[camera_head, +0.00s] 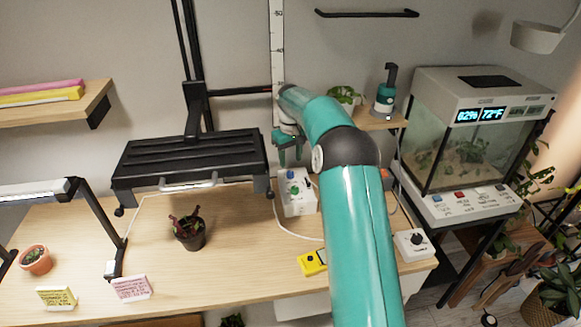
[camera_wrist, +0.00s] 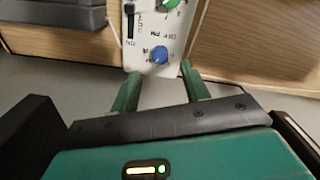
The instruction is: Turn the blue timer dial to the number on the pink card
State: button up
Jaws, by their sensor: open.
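The white timer box (camera_head: 299,204) stands at the back of the wooden desk. Its blue dial (camera_head: 290,174) and green dial (camera_head: 294,189) face up. In the wrist view the blue dial (camera_wrist: 159,55) is near the edge of the white panel (camera_wrist: 146,38), with the green dial (camera_wrist: 172,3) cut off by the frame top. My gripper (camera_head: 290,154) is above and behind the box. In the wrist view my gripper (camera_wrist: 160,74) is open, its green fingers either side of the blue dial's line, apparently not touching it.
A dark potted plant (camera_head: 188,231), a black raised stand (camera_head: 190,157), a yellow box (camera_head: 313,262) and a white knob box (camera_head: 414,244) are on or over the desk. A glass tank (camera_head: 470,140) stands right.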

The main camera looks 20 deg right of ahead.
aim_at(290, 172)
notch_tip(290, 172, up, 8)
jog(key=shift+r, duration=0.15)
dwell(0.6)
